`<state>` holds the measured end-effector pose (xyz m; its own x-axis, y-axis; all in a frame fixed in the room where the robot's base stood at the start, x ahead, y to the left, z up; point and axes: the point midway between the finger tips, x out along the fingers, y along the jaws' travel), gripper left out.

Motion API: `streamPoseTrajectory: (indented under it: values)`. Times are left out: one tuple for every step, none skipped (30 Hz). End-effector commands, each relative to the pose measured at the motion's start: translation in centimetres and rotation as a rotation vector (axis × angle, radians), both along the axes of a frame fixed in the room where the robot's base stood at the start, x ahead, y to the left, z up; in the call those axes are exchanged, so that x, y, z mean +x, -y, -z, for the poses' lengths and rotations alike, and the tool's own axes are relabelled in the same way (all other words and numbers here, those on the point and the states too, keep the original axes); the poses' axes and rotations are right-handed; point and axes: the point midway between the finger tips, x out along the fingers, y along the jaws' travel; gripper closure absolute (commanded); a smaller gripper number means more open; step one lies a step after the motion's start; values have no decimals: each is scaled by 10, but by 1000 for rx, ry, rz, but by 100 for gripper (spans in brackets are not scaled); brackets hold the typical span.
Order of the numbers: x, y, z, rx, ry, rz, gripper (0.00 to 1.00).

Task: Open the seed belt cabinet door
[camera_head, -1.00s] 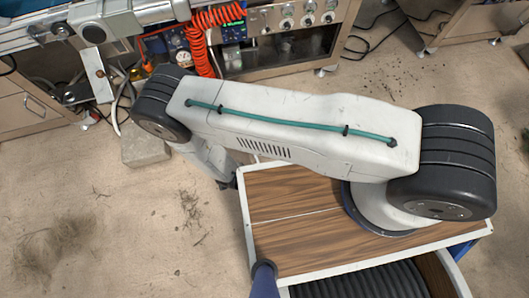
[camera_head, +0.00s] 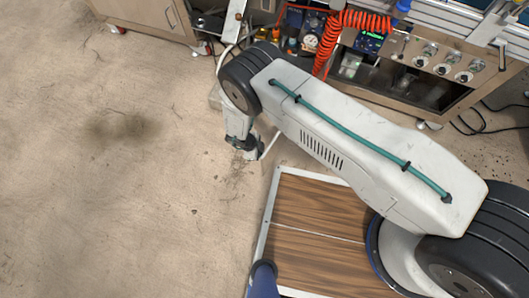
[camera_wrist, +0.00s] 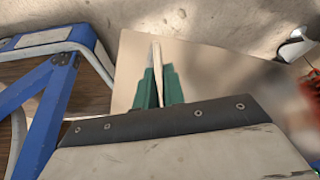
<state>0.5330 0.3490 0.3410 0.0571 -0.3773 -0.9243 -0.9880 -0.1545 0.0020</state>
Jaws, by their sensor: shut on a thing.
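In the wrist view the green fingers of my gripper (camera_wrist: 158,88) are shut on a thin pale strip (camera_wrist: 157,55), which stands up between them. Behind it is a smooth tan panel (camera_wrist: 215,75) with a blurred sheen; it looks like a door face, but I cannot tell for sure, nor how far it stands open. In the head view my wrist hangs down left of the machine cabinet (camera_head: 398,95), and the fingers are hidden there. The cabinet front is open around the bottles and gauge (camera_head: 312,41).
An orange coiled hose (camera_head: 330,45) hangs at the cabinet. Another tan cabinet (camera_head: 147,13) stands at the upper left. The bare concrete floor (camera_head: 120,200) is free on the left. Dark cables lie on the floor at the right.

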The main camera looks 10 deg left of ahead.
Motion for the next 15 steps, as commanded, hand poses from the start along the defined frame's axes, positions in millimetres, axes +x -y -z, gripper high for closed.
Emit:
streamPoseTrajectory:
  values:
    - [-3,0,2,-3,-3,2,100]
    - [-2,0,2,-3,-4,3,100]
    - [-2,0,2,-3,-4,5,100]
    - [-2,0,2,-3,-4,5,100]
    - [-2,0,2,-4,-4,6,100]
    - [-2,0,2,-4,-4,6,100]
    - [-2,0,2,-4,-4,6,100]
    - [-2,-1,2,-4,-4,6,100]
    - [-2,-1,2,-4,-4,5,100]
    - [-2,-1,2,-4,-4,5,100]
    - [-3,-1,2,-4,-4,5,100]
    - [-3,-1,2,-4,-4,5,100]
    - [-3,-1,2,-4,-4,5,100]
    - [-3,-1,2,-4,-4,5,83]
    - [-3,-1,2,-4,-4,5,72]
